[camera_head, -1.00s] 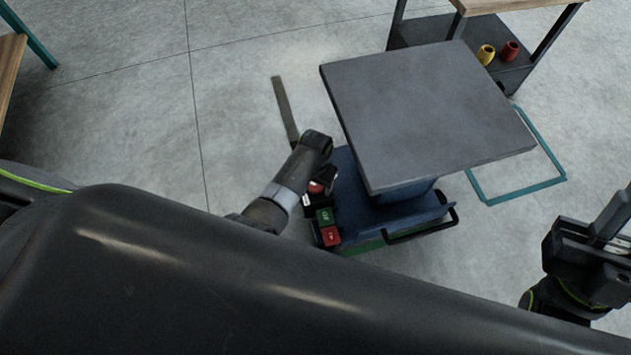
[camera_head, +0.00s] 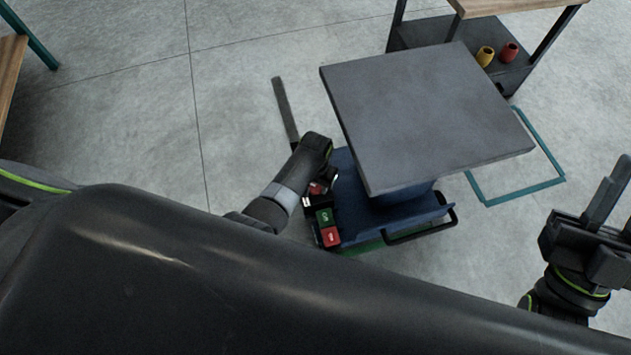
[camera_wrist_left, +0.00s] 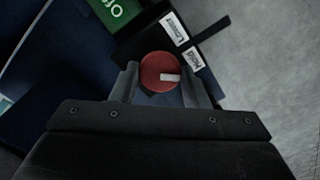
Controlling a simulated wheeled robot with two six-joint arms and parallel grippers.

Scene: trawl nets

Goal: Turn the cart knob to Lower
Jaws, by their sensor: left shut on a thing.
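The lift cart (camera_head: 390,215) has a blue base under a raised grey platform. Its red knob (camera_wrist_left: 160,70) with a white pointer sits between the two fingers of my left gripper (camera_wrist_left: 161,88), which is shut on it. The pointer faces right in the left wrist view, towards the "Hold" label (camera_wrist_left: 193,60) side; the "Lower" label (camera_wrist_left: 174,29) is above it. In the head view my left gripper (camera_head: 322,184) reaches down over the control panel and partly hides the knob. My right gripper (camera_head: 612,205) is at the right edge, partly cut off, away from the cart.
A green button (camera_head: 325,216) and a red button (camera_head: 331,237) are beside the knob. The grey platform (camera_head: 425,110) overhangs close to my left wrist. A shelf (camera_head: 430,33) with yellow and red cups stands behind.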

